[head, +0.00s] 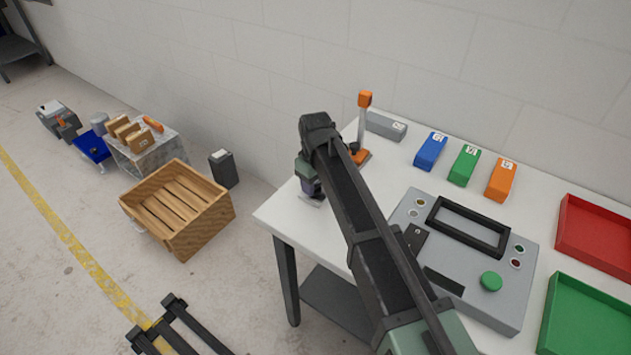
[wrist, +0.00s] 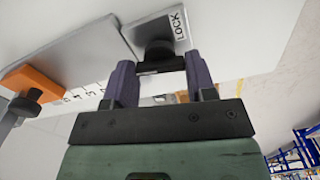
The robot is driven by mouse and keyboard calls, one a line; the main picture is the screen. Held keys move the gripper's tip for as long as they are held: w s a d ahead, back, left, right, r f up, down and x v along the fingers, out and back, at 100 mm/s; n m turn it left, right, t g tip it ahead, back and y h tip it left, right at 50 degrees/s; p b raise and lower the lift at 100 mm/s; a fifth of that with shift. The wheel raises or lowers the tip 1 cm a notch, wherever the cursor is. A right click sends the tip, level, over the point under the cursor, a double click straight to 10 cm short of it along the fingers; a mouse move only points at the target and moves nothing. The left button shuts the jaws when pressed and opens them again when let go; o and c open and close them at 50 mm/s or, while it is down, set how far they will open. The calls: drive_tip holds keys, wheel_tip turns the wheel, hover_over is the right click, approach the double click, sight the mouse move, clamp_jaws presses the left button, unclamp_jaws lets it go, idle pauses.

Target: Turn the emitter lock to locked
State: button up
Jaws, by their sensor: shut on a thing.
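The emitter lock is a black knob (wrist: 158,50) on a small grey plate marked LOCK (wrist: 178,24), seen in the wrist view. My gripper (wrist: 160,72) has its two purple fingers on either side of the knob and is shut on it. In the head view my gripper (head: 312,186) is low over the left end of the white table, and my arm hides most of the lock. The knob's pointer and its locked or unlocked state cannot be read.
Right of the gripper stands an orange-handled lever (head: 364,110) with a grey block (head: 386,125) behind. Blue (head: 431,151), green (head: 464,165) and orange (head: 501,179) blocks line the back. A grey control panel (head: 520,300) and red (head: 600,235) and green (head: 590,320) trays lie right.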

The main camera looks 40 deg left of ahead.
drive_tip(key=m, duration=1.2)
drive_tip(key=shift+m, duration=2)
drive_tip(key=o, duration=0.9)
drive_tip(key=shift+o, duration=0.2)
